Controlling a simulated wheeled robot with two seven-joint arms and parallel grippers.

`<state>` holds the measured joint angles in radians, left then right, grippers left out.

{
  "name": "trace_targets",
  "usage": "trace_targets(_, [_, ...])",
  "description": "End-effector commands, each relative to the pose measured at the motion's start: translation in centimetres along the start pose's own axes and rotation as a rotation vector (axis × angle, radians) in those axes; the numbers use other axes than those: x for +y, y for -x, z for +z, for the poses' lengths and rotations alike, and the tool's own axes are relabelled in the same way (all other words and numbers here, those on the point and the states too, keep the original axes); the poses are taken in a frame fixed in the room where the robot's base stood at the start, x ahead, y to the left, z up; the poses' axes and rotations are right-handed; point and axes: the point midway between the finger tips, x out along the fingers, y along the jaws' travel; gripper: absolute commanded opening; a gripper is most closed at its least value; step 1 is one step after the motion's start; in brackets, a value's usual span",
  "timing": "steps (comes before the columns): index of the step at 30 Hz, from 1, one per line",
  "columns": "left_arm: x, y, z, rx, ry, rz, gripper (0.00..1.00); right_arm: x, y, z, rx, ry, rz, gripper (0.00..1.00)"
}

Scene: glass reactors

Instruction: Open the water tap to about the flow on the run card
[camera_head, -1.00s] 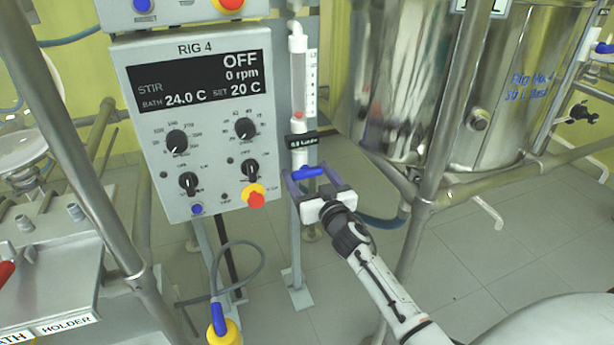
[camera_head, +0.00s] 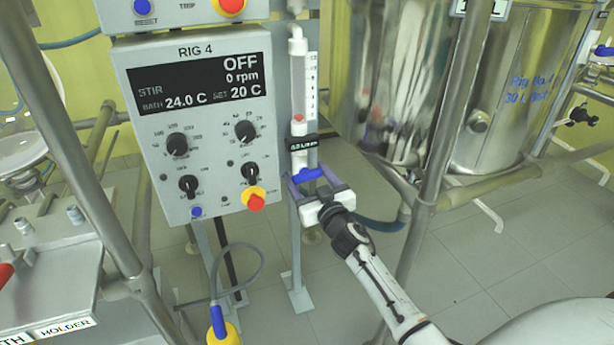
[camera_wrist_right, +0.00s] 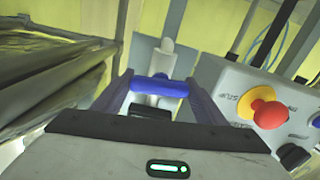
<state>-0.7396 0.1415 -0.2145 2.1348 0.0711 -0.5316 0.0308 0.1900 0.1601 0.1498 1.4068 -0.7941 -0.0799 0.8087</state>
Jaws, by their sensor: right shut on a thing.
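The water tap has a blue handle (camera_head: 307,174) at the foot of a clear flow tube (camera_head: 298,85) with a printed scale. A small red float (camera_head: 298,118) sits low in the tube. A black label (camera_head: 302,143) below it has lettering too small to read surely. My right gripper (camera_head: 314,186) is at the tap with its fingers on either side of the blue handle, shut on it. In the right wrist view the blue handle (camera_wrist_right: 160,87) lies across between the two fingertips. My left gripper is not in view. No run card can be made out.
The RIG 4 control box (camera_head: 195,125) stands just left of the tube, with a red stop button (camera_head: 256,202) close to my gripper. A metal post (camera_head: 440,150) and a steel vessel (camera_head: 500,90) stand to the right. Floor shows below.

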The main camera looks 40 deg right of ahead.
Motion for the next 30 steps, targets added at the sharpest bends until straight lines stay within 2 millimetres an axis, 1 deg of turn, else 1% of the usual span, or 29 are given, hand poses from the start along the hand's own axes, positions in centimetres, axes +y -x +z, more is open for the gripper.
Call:
trace_targets(18, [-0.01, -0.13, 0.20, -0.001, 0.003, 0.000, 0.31, -0.04, 0.06, 0.18, -0.002, 0.514, -0.001, 0.43])
trace_targets(24, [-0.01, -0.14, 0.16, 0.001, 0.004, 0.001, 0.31, -0.05, 0.07, 0.22, -0.003, 0.636, -0.001, 0.43])
trace_targets(30, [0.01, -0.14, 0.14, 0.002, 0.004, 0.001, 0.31, -0.04, 0.08, 0.24, -0.004, 0.710, -0.002, 0.43])
